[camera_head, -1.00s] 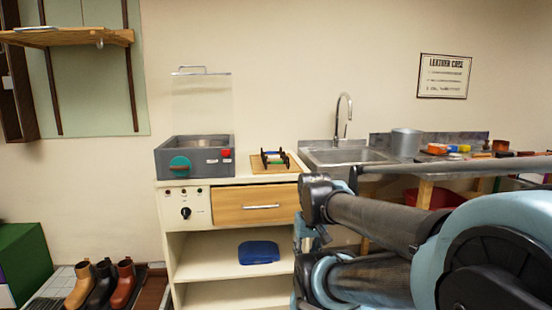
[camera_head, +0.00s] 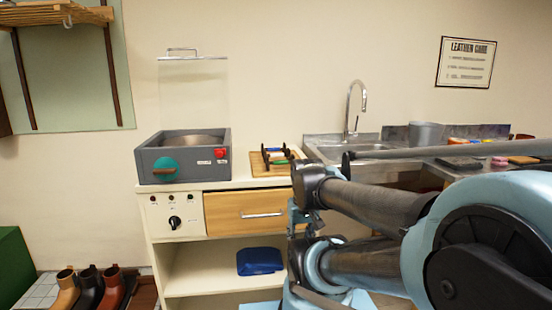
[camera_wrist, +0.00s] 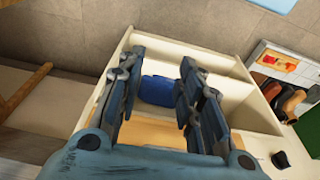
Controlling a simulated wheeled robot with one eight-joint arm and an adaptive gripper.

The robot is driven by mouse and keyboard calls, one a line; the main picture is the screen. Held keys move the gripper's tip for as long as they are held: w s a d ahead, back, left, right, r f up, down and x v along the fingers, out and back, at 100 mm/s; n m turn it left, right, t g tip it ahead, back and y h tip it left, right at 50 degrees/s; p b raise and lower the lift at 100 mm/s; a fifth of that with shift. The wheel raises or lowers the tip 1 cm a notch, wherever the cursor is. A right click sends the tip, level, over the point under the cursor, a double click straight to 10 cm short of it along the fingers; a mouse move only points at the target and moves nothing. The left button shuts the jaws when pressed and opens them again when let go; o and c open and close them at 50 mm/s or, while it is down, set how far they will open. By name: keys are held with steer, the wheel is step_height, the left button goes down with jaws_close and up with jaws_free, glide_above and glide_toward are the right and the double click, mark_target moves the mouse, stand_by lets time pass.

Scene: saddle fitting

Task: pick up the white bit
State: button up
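In the head view my arm crosses the lower right and hides part of the counter.
A grey machine (camera_head: 185,157) with a teal dial and red button stands on the cabinet left of the board. A wooden drawer (camera_head: 250,212) is shut below. The sink (camera_head: 352,150) lies right of the board. Boots (camera_head: 90,290) stand on the floor at left.

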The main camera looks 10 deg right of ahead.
steer(key=shift+o, duration=0.6)
steer(key=w+r+n, duration=1.3)
steer(key=w+r, duration=1.4)
steer(key=w, duration=0.1)
steer(key=w+d+r+n, duration=0.1)
steer(key=w+r+n, duration=0.4)
steer(key=w, duration=0.7)
glide_above(281, 155)
step_height(281, 155, down, 12)
steer(key=shift+a+r, duration=0.1)
steer(key=shift+r, duration=0.05)
steer(key=shift+w+a+f, duration=0.1)
steer(key=shift+a+f, duration=0.05)
steer(key=shift+f, duration=0.75)
steer(key=shift+w+a+f, duration=0.15)
steer(key=shift+f, duration=0.7)
steer(key=shift+w+a+f, duration=0.1)
steer(key=shift+a+f, duration=0.05)
steer(key=shift+f, duration=0.75)
jaws_close()
